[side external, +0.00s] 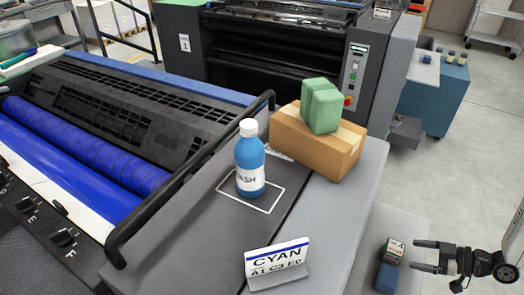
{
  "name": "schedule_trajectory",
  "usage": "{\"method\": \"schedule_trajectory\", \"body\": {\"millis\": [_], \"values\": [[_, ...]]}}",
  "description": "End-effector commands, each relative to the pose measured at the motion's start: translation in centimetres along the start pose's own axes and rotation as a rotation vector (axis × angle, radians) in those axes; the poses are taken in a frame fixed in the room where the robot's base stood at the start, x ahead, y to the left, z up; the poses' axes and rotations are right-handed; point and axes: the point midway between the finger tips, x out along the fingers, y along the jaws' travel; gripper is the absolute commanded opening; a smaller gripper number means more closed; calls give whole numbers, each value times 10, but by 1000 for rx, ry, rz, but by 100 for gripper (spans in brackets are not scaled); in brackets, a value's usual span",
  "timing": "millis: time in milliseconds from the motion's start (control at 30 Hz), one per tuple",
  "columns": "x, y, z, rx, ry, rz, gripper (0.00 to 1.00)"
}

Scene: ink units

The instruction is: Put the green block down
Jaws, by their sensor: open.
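The green block (321,106) rests on top of a brown cardboard box (318,145), near the middle of the side external view. It sits slightly tilted to the camera and nothing holds it. My gripper (416,256) is at the lower right, well apart from the block. Its two dark fingers point left, spread apart, with nothing between them.
A blue wash bottle (250,165) stands in a white outlined square left of the box. A CYAN sign (277,263) stands at the front. A small dark and blue item (388,272) lies near my fingers. A black rail (190,180) borders the blue rollers.

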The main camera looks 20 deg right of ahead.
Motion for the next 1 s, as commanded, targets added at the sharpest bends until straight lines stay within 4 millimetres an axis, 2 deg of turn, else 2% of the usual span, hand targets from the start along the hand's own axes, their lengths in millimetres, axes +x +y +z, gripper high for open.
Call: {"method": "schedule_trajectory", "body": {"millis": [200, 667, 1000], "values": [[12, -1, 0, 0, 0, -2, 85], [20, 0, 0, 0, -1, -2, 85], [48, 1, -1, -2, -1, -4, 85]]}}
